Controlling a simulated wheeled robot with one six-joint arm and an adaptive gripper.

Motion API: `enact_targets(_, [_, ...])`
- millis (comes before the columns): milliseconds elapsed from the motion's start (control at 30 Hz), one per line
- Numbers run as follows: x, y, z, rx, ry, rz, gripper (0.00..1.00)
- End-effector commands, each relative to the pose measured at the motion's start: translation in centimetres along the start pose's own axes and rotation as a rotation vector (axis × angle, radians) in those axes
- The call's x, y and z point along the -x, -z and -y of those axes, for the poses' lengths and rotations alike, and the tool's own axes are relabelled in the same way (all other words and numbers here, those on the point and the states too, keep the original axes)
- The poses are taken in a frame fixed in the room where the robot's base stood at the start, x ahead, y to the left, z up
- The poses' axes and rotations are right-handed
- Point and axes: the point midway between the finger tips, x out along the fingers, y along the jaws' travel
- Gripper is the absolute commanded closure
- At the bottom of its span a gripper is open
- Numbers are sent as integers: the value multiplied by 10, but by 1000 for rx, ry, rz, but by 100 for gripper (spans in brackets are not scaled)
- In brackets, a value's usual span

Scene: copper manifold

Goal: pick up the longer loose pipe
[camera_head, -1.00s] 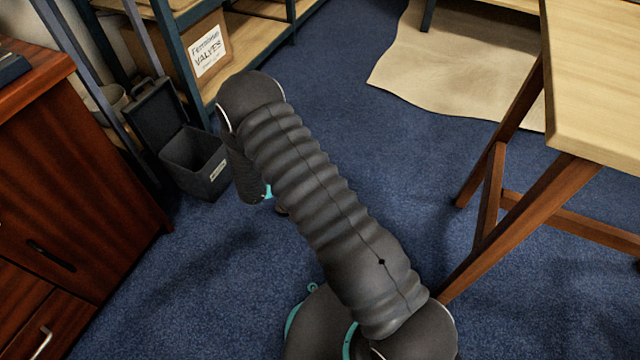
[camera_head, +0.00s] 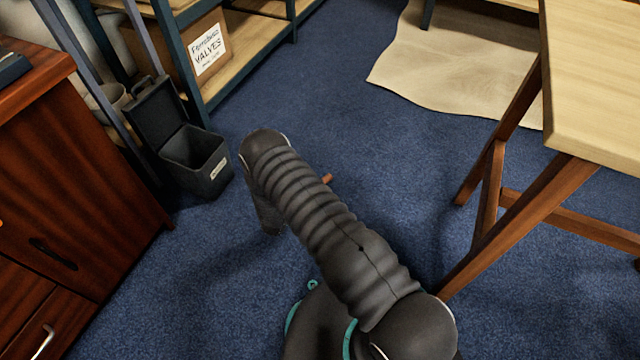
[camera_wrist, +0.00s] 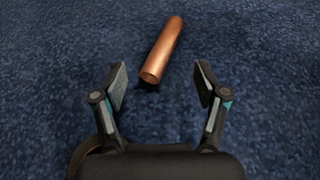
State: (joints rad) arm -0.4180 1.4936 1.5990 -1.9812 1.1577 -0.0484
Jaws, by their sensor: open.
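A copper pipe (camera_wrist: 162,50) lies on the blue carpet in the wrist view, its open near end just ahead of and between my fingertips. It slants up and a little to the right. Its small tip (camera_head: 327,178) shows beside my arm in the head view; the rest is hidden by the arm. My gripper (camera_wrist: 162,82) is open and empty, with its two fingers spread either side of the line of the pipe. I see no second loose pipe, so I cannot compare lengths.
A wooden table (camera_head: 595,90) with slanted legs stands at the right. A wooden cabinet (camera_head: 75,190) is at the left, beside an open dark bin (camera_head: 195,160). A shelf holds a box (camera_head: 195,50) labelled valves. A tan sheet (camera_head: 450,65) lies behind.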

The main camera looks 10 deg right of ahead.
Motion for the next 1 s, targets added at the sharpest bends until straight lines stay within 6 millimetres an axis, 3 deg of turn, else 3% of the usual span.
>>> enact_targets(367, [-25, -1, 3, 0, 2, 0, 27])
enact_targets(667, [-64, -2, 6, -1, 3, 0, 27])
enact_targets(900, [-66, -2, 5, 0, 0, 0, 27])
enact_targets(933, [-66, -2, 5, 0, 0, 0, 30])
enact_targets(1000, [-66, -2, 5, 0, 1, 0, 47])
